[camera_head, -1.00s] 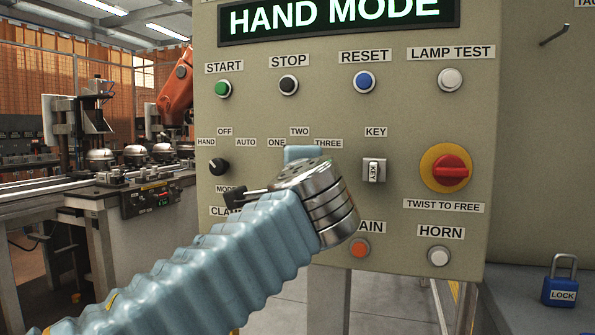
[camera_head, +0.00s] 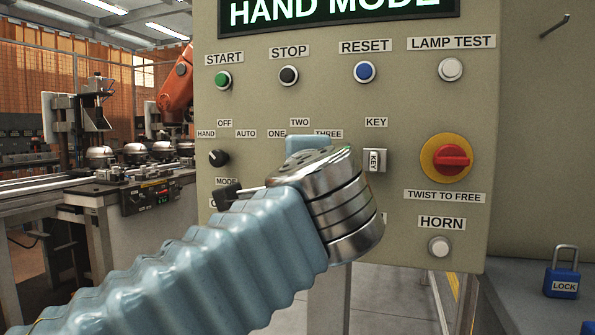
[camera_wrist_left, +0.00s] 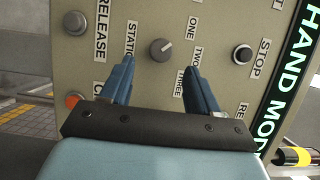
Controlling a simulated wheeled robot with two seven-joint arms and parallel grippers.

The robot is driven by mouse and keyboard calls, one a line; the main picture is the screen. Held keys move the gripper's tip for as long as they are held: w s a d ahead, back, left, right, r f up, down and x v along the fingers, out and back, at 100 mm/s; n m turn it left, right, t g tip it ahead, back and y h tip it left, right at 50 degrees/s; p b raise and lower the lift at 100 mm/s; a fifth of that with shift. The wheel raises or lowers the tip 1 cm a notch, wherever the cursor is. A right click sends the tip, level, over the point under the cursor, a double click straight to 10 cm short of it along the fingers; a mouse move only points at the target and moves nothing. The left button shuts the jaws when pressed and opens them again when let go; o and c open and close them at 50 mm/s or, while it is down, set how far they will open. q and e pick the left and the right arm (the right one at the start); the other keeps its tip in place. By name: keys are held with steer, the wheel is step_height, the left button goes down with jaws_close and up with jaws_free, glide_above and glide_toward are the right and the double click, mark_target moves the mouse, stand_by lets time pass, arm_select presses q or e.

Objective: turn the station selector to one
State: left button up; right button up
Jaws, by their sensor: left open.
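The station selector (camera_wrist_left: 162,48) is a grey round knob with a light pointer line on the panel in the left wrist view. ONE, TWO and THREE are lettered around it; its pointer seems to lean toward ONE, but it is too small to be sure. My left gripper (camera_wrist_left: 159,64) is open, with its two blue fingers on either side of the knob's line of sight. I cannot tell whether they touch it. In the head view my wrist hides the knob; only the ONE, TWO and THREE labels (camera_head: 300,122) show above it. My right gripper is not in view.
The OFF/HAND/AUTO mode knob (camera_head: 218,158) is left of my wrist. The key switch (camera_head: 375,160) and red twist knob (camera_head: 453,158) are to its right. A black stop button (camera_wrist_left: 242,54) lies beyond one finger. A blue padlock (camera_head: 563,275) is at the far right.

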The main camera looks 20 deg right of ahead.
arm_select(q)
steer(key=v, duration=0.7)
steer(key=shift+s+b, duration=0.4)
